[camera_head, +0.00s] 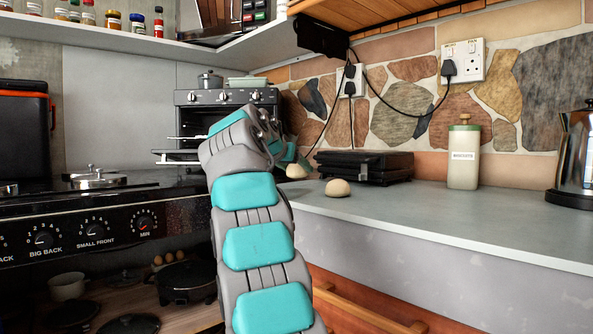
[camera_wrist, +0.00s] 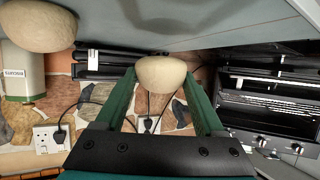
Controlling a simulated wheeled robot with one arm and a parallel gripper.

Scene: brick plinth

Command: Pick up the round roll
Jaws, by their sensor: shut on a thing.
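Two pale, round rolls show in the head view. One roll (camera_head: 296,172) is at the end of my arm, and it also shows between the two green fingers in the wrist view (camera_wrist: 161,74). My gripper (camera_head: 301,164) is shut on this roll, which appears to be held slightly above the worktop. My arm hides much of the gripper in the head view. The second roll (camera_head: 338,188) rests on the grey worktop (camera_head: 450,214) to the right, apart from the fingers. It appears large at the upper left of the upside-down wrist view (camera_wrist: 38,24).
A black flat appliance (camera_head: 365,166) stands behind the rolls against the stone wall. A cream canister (camera_head: 463,157) and a steel kettle (camera_head: 575,155) stand farther right. An oven (camera_head: 225,98) is behind my arm. The front right of the worktop is clear.

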